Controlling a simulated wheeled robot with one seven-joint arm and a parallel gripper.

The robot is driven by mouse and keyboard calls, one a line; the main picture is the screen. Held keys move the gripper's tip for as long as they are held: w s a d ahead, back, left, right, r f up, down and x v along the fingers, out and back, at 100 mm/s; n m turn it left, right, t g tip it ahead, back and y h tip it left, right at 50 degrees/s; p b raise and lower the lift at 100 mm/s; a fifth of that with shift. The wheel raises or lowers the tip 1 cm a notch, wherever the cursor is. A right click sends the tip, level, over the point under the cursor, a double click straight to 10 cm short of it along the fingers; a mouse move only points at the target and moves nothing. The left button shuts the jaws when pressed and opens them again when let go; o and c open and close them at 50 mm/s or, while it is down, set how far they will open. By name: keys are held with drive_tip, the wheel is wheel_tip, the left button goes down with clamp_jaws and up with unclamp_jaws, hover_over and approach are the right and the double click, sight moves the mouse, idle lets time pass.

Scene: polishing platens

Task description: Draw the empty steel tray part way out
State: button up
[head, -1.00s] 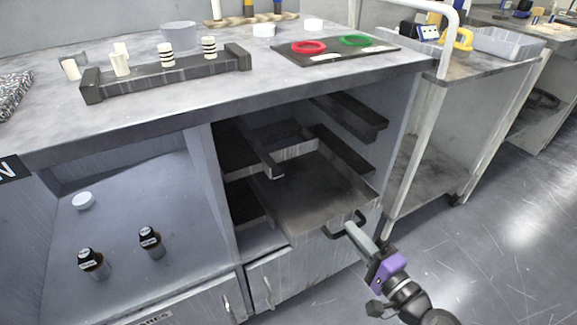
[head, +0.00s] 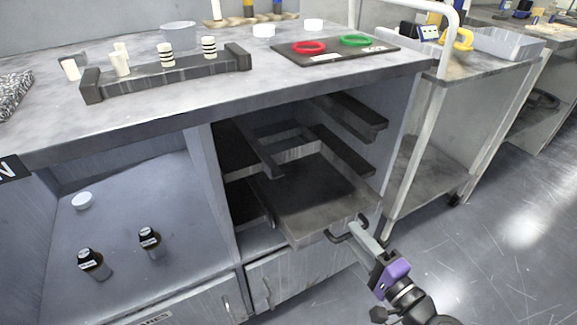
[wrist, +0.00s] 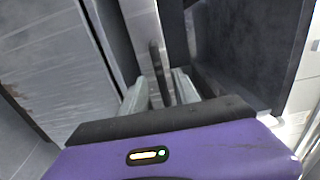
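The steel tray (head: 312,200) sits in the open bay under the bench, drawn part way out past the bay's front. Its visible floor is bare. A dark bar handle (head: 338,238) stands out from its front; it also shows as a dark upright bar in the wrist view (wrist: 158,75). My gripper (head: 358,234) comes from the lower right and is shut on the handle, with one pale finger on each side of the bar. The wrist view also shows the gripper (wrist: 160,92). The exact finger contact is hard to see.
Dark shelf rails (head: 345,150) line the bay above the tray. A cabinet door (head: 300,280) is below. A white-framed cart (head: 425,165) stands close on the right. Two brown bottles (head: 150,240) sit in the left recess. Open floor lies at the lower right.

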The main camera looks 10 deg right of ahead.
drive_tip(key=s+d+f+n+g+h+p, duration=0.1)
drive_tip(key=s+d+h, duration=0.35)
drive_tip(key=s, duration=0.35)
drive_tip(key=s+d+f+n+g+h, duration=0.1)
drive_tip(key=s+d+n+h, duration=0.1)
drive_tip(key=s+d+h, duration=0.45)
drive_tip(key=s+a+r+n+y, duration=0.35)
drive_tip(key=s+a+n, duration=0.3)
drive_tip(key=s, duration=0.45)
drive_tip(key=s+a+r+n+y, duration=0.2)
drive_tip(key=s+a+r+n, duration=0.25)
drive_tip(key=s+a, duration=0.4)
wheel_tip(320, 180, up, 28)
drive_tip(key=s+d+p, duration=0.1)
drive_tip(key=p, duration=2.8)
drive_tip(key=shift+s+d, duration=0.15)
